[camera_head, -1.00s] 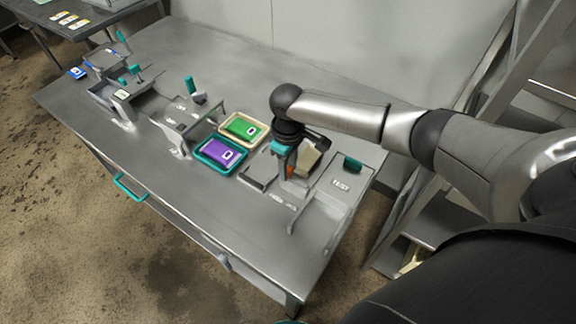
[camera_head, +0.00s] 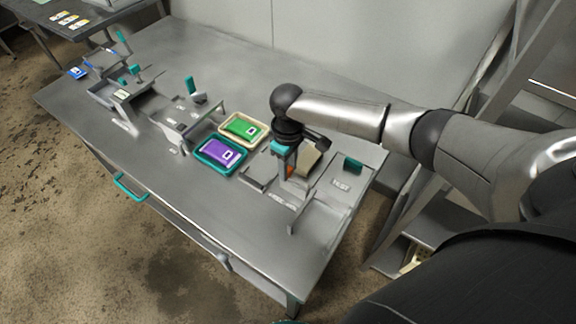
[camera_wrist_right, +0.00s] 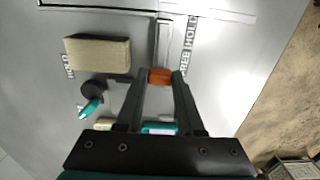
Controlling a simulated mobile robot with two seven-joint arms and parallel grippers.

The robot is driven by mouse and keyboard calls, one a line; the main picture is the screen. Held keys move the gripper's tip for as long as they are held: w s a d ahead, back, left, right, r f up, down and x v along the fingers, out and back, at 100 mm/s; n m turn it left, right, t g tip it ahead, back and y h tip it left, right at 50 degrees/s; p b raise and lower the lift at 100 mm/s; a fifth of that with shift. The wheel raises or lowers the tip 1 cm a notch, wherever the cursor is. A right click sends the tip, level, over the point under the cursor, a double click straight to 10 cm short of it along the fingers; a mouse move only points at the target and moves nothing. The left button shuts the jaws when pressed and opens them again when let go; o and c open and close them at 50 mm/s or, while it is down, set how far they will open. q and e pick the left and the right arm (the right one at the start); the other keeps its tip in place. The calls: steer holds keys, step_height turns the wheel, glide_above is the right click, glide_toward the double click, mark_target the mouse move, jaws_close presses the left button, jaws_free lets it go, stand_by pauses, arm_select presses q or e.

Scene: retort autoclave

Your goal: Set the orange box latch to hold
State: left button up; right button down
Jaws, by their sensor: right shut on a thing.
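The orange latch (camera_wrist_right: 159,75) is a small block between my right fingertips at the near end of a narrow slotted rail (camera_wrist_right: 163,35) in the right wrist view. FREE and HOLD labels (camera_wrist_right: 189,45) run beside the rail. The latch is near the FREE end, and HOLD is farther up the picture. My right gripper (camera_wrist_right: 159,78) is shut on the latch. In the head view the right gripper (camera_head: 287,172) points down at the fixture, and only a bit of orange (camera_head: 290,171) shows beside the fingers. My left gripper is not in view.
A beige block (camera_wrist_right: 97,54) and a dark knob with a teal handle (camera_wrist_right: 93,90) are left of the fingers. A purple pack (camera_head: 221,152) and a green pack (camera_head: 240,128) lie in trays left of the gripper. Other fixtures stand farther left on the metal table (camera_head: 190,205).

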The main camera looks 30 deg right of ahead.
mark_target(301, 182)
steer(key=shift+s+d+r+p, duration=0.1)
steer(key=shift+s+d+p, duration=0.2)
steer(key=shift+s+p, duration=0.35)
steer(key=shift+s+d+r+p, duration=0.1)
steer(key=shift+s+d+p, duration=0.3)
steer(key=shift+p, duration=0.35)
steer(key=shift+s+d+f+p, duration=0.15)
steer(key=shift+s+d+p, duration=0.15)
steer(key=shift+s+p, duration=0.3)
steer(key=shift+f, duration=0.1)
steer(key=c, duration=0.5)
jaws_free()
steer(key=shift+s, duration=0.15)
steer(key=shift+c, duration=0.2)
